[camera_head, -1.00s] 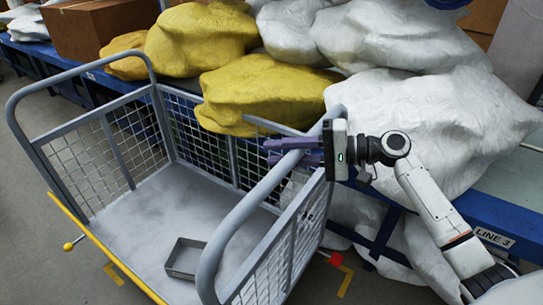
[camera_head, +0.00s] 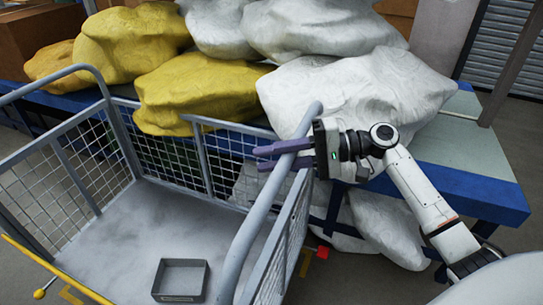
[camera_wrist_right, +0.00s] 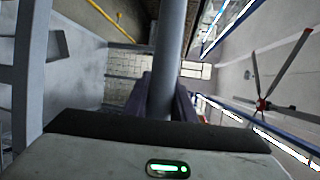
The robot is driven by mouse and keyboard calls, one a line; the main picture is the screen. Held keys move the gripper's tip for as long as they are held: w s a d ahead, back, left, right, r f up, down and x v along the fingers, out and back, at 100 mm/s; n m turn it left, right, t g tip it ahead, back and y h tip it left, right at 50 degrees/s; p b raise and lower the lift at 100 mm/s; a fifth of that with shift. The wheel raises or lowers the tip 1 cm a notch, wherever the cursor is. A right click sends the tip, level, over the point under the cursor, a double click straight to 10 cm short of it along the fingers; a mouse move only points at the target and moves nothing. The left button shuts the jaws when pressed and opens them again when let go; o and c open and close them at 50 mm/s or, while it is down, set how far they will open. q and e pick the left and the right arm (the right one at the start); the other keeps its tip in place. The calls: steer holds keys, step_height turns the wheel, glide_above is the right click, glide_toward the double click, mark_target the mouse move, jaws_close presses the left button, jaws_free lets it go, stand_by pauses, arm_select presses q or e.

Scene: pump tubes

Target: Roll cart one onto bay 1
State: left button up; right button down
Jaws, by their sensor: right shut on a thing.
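A grey mesh-sided cart (camera_head: 125,215) fills the left and middle of the head view. Its number is not visible. My right gripper (camera_head: 278,157) has its purple fingers around the cart's right tubular rail (camera_head: 250,222), near the far end. In the right wrist view the rail (camera_wrist_right: 171,45) runs between the two fingers (camera_wrist_right: 168,95) of the gripper, which is shut on it. A small grey open tray (camera_head: 181,279) sits on the cart floor. Yellow floor corner marks show in part near the cart; which bay they belong to cannot be told. My left gripper is not in view.
A blue-edged table (camera_head: 475,190) stands behind and right of the cart. It bears yellow sacks (camera_head: 200,95), white sacks (camera_head: 360,95) and boxes (camera_head: 35,40). More white sacks lie below it. A red marker (camera_head: 323,252) is on the floor beside the cart. Grey floor shows at lower right.

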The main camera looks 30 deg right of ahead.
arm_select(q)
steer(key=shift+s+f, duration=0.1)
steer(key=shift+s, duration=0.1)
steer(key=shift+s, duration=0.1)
arm_select(e)
steer(key=c, duration=1.5)
jaws_free()
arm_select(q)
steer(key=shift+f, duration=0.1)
arm_select(e)
steer(key=shift+s+d, duration=0.1)
steer(key=shift+d, duration=0.05)
arm_select(q)
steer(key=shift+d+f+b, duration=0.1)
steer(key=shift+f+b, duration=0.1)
steer(key=shift+b, duration=0.25)
arm_select(e)
steer(key=v, duration=1)
